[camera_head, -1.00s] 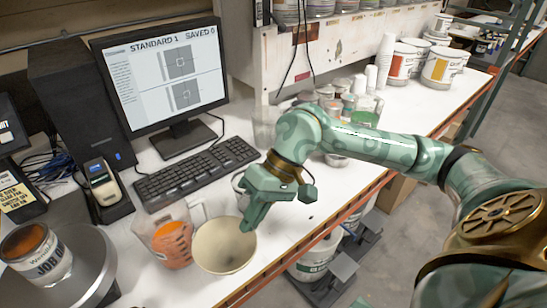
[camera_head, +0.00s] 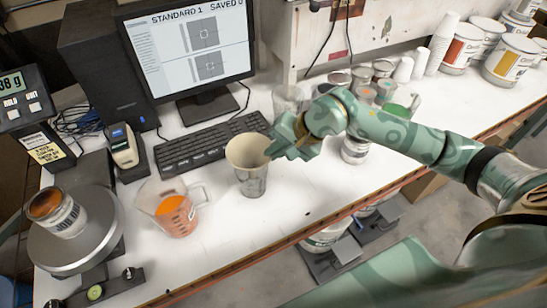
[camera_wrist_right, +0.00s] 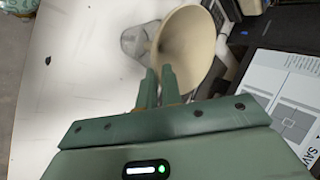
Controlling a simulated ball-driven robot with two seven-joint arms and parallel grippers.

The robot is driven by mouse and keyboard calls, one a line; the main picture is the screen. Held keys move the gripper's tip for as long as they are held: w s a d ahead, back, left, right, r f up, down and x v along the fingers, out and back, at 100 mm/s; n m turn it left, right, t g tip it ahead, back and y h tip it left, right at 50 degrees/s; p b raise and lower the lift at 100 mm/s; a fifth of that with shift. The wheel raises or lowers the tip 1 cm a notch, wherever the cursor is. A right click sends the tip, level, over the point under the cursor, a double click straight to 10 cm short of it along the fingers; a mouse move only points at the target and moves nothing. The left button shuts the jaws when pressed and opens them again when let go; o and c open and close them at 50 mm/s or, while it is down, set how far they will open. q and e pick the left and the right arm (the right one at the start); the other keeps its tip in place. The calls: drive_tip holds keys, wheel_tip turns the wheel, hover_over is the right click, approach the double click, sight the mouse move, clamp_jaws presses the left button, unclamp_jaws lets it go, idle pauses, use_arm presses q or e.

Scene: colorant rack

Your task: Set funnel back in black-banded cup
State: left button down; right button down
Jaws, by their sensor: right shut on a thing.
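The cream funnel (camera_head: 246,150) is at the middle of the table in the head view, wide mouth up and slightly tilted. My right gripper (camera_head: 274,151) is shut on the right side of its rim. A translucent greyish cup (camera_head: 252,186) shows directly below the funnel; I cannot make out a black band on it. In the right wrist view the funnel (camera_wrist_right: 190,45) is at the fingertips (camera_wrist_right: 159,80), with the clear cup (camera_wrist_right: 135,42) beside and behind it. Whether the funnel is fully seated in the cup cannot be told. My left gripper is not in view.
A measuring jug with orange liquid (camera_head: 176,215) stands left of the cup. The keyboard (camera_head: 210,143) lies close behind. A scale (camera_head: 75,245) holding a can is at far left. Several cans and cups stand at the back right.

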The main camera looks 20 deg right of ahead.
sight(251, 164)
wheel_tip(251, 164, down, 3)
drive_tip(key=shift+f, duration=0.2)
drive_tip(key=shift+f+b, duration=0.55)
drive_tip(key=c, duration=1.6)
unclamp_jaws()
drive_tip(key=shift+r, duration=0.1)
